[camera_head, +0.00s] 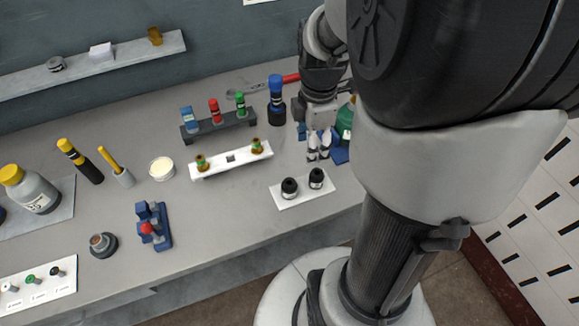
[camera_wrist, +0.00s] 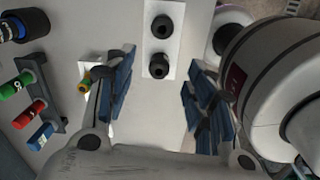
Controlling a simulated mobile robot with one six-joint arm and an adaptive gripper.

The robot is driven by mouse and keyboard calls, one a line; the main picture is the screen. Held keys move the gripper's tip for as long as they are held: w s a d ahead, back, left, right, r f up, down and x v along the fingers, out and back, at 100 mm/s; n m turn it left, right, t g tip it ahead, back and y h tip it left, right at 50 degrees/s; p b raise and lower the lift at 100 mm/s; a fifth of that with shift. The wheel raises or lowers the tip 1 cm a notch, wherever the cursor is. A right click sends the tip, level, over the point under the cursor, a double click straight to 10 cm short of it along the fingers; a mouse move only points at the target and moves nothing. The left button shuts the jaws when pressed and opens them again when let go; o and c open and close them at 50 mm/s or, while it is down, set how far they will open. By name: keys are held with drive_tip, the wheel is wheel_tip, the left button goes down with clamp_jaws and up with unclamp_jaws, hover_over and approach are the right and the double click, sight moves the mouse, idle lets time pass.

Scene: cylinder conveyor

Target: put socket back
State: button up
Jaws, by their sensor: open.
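Two black round socket-like pieces, one (camera_head: 289,188) on the left and one (camera_head: 316,178) on the right, stand upright on a small white plate (camera_head: 301,199) near the table's front edge. In the wrist view, these black pieces (camera_wrist: 162,26) (camera_wrist: 159,66) stand on the white plate (camera_wrist: 149,44), ahead of the fingers. My gripper (camera_head: 319,146) is just behind the plate, above the table. In the wrist view, my gripper (camera_wrist: 158,82) has its blue-padded fingers wide apart, with nothing between them. I cannot tell which piece is the task's socket.
A white holder (camera_head: 209,172) with two brass-coloured pieces and a dark square between them stands left of the gripper. Behind it is a dark rack (camera_head: 226,123) with blue, red and green capped items. A blue-capped bottle (camera_head: 277,102) and a green object (camera_head: 345,118) are close to the gripper.

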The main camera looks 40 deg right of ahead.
drive_tip(key=s+a+r+m+t, duration=0.2)
drive_tip(key=s+a+r+m, duration=0.2)
drive_tip(key=a, duration=0.5)
drive_tip(key=s+a+r+m+t, duration=0.2)
drive_tip(key=s+a+r+m, duration=0.3)
drive_tip(key=a+m, duration=0.3)
drive_tip(key=shift+s+a+r+m, duration=0.25)
drive_tip(key=shift+s+a+m, duration=0.1)
drive_tip(key=shift+m, duration=0.45)
drive_tip(key=shift+w, duration=0.1)
